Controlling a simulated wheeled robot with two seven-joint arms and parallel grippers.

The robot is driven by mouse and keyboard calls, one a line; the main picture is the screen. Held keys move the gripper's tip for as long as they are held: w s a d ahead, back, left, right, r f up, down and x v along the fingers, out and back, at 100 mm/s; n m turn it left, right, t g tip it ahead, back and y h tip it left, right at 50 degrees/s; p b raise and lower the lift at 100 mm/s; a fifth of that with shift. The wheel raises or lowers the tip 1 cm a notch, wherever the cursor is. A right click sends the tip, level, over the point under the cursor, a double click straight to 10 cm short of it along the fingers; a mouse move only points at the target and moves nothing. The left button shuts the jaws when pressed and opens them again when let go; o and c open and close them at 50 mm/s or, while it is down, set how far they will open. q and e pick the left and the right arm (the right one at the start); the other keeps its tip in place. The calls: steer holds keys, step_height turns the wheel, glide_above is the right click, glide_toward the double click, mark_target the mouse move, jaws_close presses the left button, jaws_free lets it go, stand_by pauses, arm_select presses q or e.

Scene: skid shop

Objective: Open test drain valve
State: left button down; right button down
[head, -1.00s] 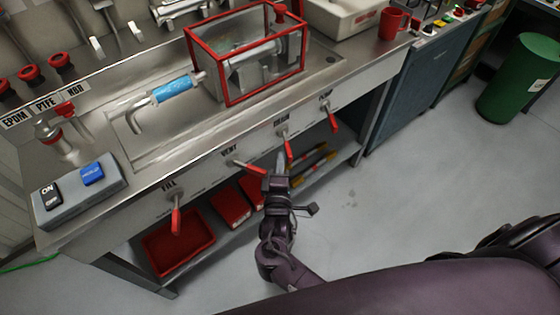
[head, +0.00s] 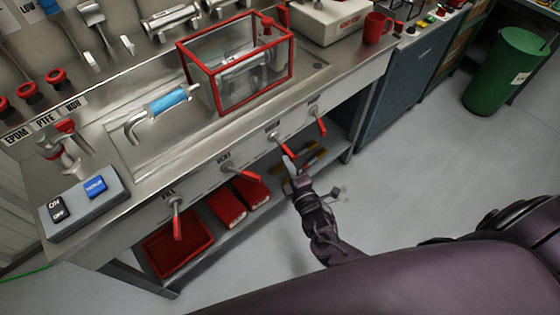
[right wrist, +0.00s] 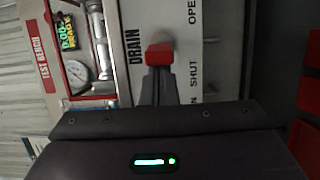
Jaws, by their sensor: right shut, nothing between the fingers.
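The drain valve (head: 285,147) is on the bench front under the DRAIN label, its red lever slanting down and right. My right gripper (head: 289,164) is shut and empty, its fingertips at the lever's lower side, close to its red end. In the right wrist view, the shut fingertips (right wrist: 157,88) sit right by the red lever end (right wrist: 160,54), beside the DRAIN lettering and a strip marked SHUT and OPEN. Whether they touch is hard to tell. My left gripper is not in view.
The fill lever (head: 176,220) hangs down; the vent lever (head: 243,174) slants right. Another red lever (head: 319,121) is right of the drain. A red tray (head: 180,245) lies on the lower shelf. A red-framed clear box (head: 235,70) stands on the bench. The floor in front is clear.

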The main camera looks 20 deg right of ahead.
steer(key=w+d+n+g+y+b, duration=0.2)
steer(key=d+n+y, duration=0.3)
steer(key=y, duration=0.3)
steer(key=shift+d+b, duration=0.4)
steer(key=shift+d+n, duration=0.2)
steer(key=shift+n, duration=0.1)
